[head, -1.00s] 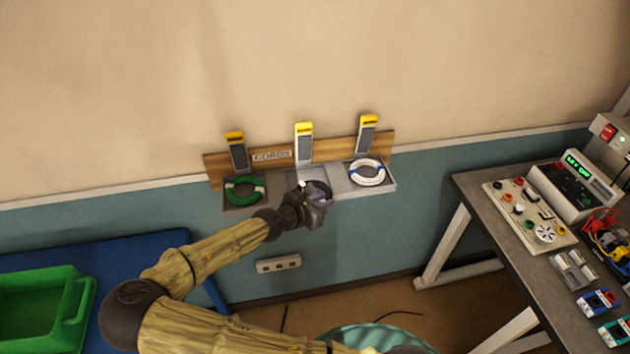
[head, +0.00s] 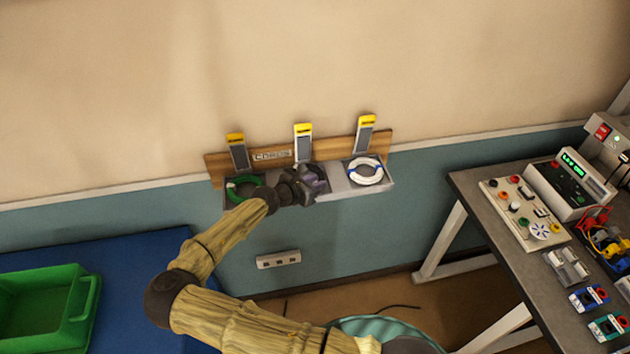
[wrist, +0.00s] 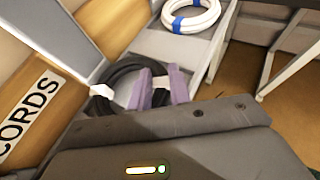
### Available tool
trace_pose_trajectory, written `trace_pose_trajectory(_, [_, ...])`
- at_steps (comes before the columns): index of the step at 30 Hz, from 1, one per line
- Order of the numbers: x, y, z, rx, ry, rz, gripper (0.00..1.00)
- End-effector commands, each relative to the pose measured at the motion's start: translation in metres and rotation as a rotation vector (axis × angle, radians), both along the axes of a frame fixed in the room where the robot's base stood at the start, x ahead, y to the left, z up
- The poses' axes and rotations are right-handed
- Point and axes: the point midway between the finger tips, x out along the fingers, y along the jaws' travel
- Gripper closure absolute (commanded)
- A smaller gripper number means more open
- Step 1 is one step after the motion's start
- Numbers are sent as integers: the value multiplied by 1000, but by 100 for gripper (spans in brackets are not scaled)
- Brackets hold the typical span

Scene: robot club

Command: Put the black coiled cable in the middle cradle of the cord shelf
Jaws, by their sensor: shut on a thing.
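The cord shelf (head: 215,172) is on the wall, with three cradles side by side. My gripper (head: 314,184) is at the middle cradle and hides most of it in the head view. In the wrist view, my gripper's purple fingers (wrist: 160,90) are shut on the black coiled cable (wrist: 128,70). The coil is inside or just above the middle cradle; I cannot tell whether it touches the floor. A white band shows on the coil's left side. A green coil (head: 233,193) is in the left cradle and a white coil with blue bands (head: 366,170) in the right one.
Upright holders with yellow tops (head: 303,129) rise behind the cradles. A wall socket (head: 278,260) is below the shelf. A blue table with a green bin (head: 85,310) stands at left, and a workbench (head: 475,190) with electronics at right.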

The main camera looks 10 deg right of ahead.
Motion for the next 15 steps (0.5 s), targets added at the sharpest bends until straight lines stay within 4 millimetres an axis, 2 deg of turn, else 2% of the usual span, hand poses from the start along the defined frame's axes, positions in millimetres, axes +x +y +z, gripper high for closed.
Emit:
trace_pose_trajectory(14, [0,0,-9,1,-1,-1,100])
trace_pose_trajectory(15, [0,0,-9,1,0,0,77])
